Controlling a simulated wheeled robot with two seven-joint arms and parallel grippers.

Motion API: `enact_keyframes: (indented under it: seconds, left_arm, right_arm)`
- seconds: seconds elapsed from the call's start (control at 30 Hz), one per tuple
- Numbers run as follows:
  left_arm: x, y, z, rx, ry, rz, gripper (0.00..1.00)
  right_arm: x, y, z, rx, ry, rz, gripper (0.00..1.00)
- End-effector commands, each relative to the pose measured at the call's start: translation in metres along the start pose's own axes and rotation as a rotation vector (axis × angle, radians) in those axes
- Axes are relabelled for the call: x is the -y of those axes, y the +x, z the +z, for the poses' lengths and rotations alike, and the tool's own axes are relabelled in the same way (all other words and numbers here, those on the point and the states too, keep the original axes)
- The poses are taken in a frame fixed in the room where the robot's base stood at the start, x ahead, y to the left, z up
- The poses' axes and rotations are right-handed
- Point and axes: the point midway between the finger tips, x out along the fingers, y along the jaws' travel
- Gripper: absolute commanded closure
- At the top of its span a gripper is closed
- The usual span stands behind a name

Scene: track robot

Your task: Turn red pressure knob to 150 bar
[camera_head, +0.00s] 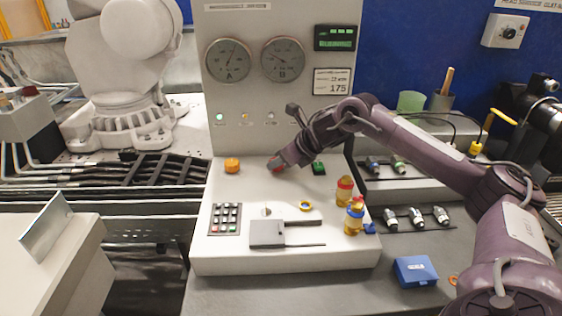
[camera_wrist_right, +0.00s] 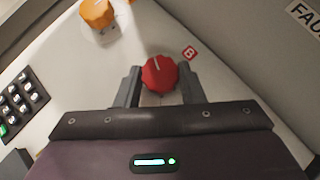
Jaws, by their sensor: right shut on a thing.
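The red knob (camera_wrist_right: 160,75) sits on the white sloped console (camera_head: 204,240), beside a small red "B" label (camera_wrist_right: 190,53). My right gripper (camera_wrist_right: 159,84) is shut on the red knob, one finger on each side of it. A white pointer line shows on the knob's top. In the head view the red knob (camera_head: 276,166) is mostly hidden by the right gripper (camera_head: 279,164). Two dial gauges, A (camera_head: 229,60) and B (camera_head: 283,60), are on the upright panel. A green display (camera_head: 335,38) and a card reading 175 (camera_head: 332,82) are right of them. My left gripper is not in view.
A keypad (camera_head: 225,218), yellow ring (camera_head: 305,205) and two red-yellow fittings (camera_head: 345,190) are on the console. A blue box (camera_head: 415,271) lies at right.

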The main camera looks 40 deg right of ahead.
Motion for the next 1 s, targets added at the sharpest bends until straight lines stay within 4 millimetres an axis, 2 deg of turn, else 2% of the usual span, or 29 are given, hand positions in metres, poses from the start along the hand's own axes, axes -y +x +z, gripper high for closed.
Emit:
enact_keyframes:
  seconds: [0.27,0.47,0.67,1.0]
  left_arm:
    - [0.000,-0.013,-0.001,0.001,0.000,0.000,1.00]
    - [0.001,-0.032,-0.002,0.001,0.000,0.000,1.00]
    - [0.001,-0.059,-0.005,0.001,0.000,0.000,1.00]
    - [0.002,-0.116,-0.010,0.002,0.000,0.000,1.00]
  right_arm:
    - [-0.005,-0.002,0.004,0.002,0.185,-0.185,0.87]
    - [-0.008,-0.003,0.006,0.001,0.321,-0.317,0.87]
    - [-0.009,-0.003,0.009,0.001,0.457,-0.452,0.87]
    - [-0.013,-0.002,0.013,-0.001,0.688,-0.681,0.87]
